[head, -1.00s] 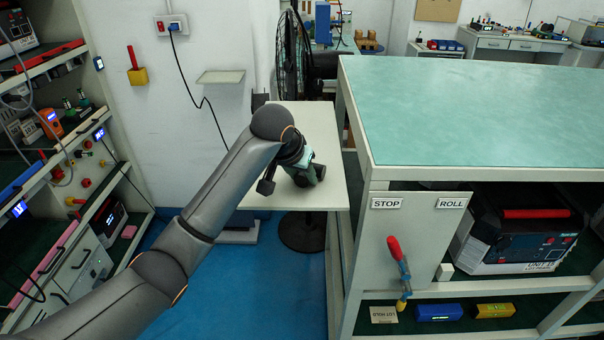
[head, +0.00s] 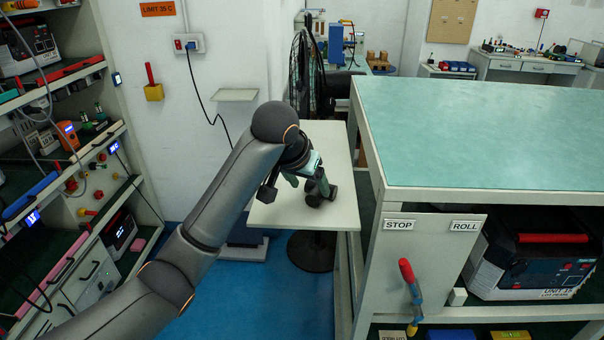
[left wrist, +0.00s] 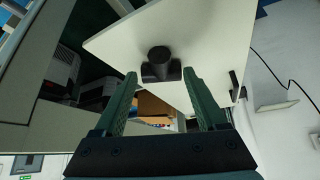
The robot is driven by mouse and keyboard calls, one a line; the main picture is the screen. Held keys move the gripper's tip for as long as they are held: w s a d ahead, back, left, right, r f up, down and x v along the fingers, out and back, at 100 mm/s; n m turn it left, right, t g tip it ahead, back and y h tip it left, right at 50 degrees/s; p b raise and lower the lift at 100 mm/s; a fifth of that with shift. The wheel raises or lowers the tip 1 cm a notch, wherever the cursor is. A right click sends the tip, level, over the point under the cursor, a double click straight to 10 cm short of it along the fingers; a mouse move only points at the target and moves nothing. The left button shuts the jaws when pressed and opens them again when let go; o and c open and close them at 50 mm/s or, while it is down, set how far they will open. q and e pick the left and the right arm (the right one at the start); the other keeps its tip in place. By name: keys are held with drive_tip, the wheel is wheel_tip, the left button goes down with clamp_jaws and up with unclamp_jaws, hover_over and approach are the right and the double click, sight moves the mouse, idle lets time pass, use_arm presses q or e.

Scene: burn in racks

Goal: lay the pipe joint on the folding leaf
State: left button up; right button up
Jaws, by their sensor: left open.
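The pipe joint (head: 318,194), a dark tee-shaped piece, lies on the pale folding leaf (head: 287,215) near its front right part. In the left wrist view the pipe joint (left wrist: 159,64) rests on the leaf (left wrist: 215,35) close to its edge, just beyond the fingertips. My left gripper (head: 312,186) is open, with its green fingers just above and beside the pipe joint. In the left wrist view its fingertips (left wrist: 161,76) stand apart on either side of the joint, and nothing is clamped. My right gripper is not in view.
The green-topped bench (head: 470,130) stands right of the leaf. A red-handled lever (head: 410,283) is on its STOP/ROLL panel. A fan (head: 308,75) stands behind the leaf. Shelves with equipment (head: 65,150) line the left. Most of the leaf's left side is clear.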

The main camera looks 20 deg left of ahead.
use_arm(q)
drive_tip(key=v, duration=0.7)
drive_tip(key=shift+p, duration=0.3)
